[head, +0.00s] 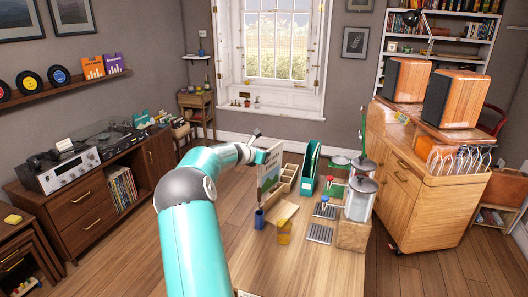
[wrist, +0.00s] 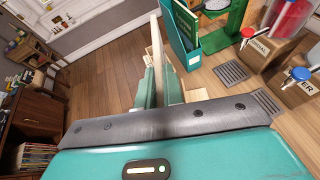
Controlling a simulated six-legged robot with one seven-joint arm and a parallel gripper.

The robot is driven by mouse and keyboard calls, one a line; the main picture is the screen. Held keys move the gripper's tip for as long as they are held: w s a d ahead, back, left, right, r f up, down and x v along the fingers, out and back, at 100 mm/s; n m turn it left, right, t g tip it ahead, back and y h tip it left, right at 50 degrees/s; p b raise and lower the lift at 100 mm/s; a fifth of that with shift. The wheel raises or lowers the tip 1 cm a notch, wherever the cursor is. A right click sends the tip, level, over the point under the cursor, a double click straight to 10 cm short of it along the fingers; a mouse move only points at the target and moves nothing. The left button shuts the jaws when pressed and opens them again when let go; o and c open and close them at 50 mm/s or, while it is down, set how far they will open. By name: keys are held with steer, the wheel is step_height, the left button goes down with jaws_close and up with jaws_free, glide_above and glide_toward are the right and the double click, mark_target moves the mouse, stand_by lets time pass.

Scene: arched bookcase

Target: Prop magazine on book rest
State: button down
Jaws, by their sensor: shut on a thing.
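My gripper (wrist: 154,84) is shut on the magazine (wrist: 157,45), which shows edge-on as a thin pale upright strip between the fingers in the wrist view. In the head view the magazine (head: 269,172) is upright over the table, with a green landscape picture on its cover. Its lower edge is near a blue cup, and I cannot tell whether it touches anything. The fingertips are hidden behind my arm and the magazine in the head view.
A blue cup (head: 259,219) and yellow glass (head: 284,232) are close below. Dispensers (head: 361,198) with drip trays (head: 320,233) fill the right. The table's front is clear.

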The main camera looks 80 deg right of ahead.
mark_target(259, 173)
steer(key=shift+w+f, duration=0.1)
steer(key=shift+f, duration=2)
steer(key=shift+w+f, duration=0.1)
steer(key=shift+f, duration=2.2)
steer(key=c, duration=1.5)
jaws_free()
steer(key=shift+o, duration=0.2)
steer(key=v, duration=1.3)
steer(key=shift+a+r, duration=0.2)
steer(key=shift+a, duration=0.1)
steer(key=shift+w, duration=0.1)
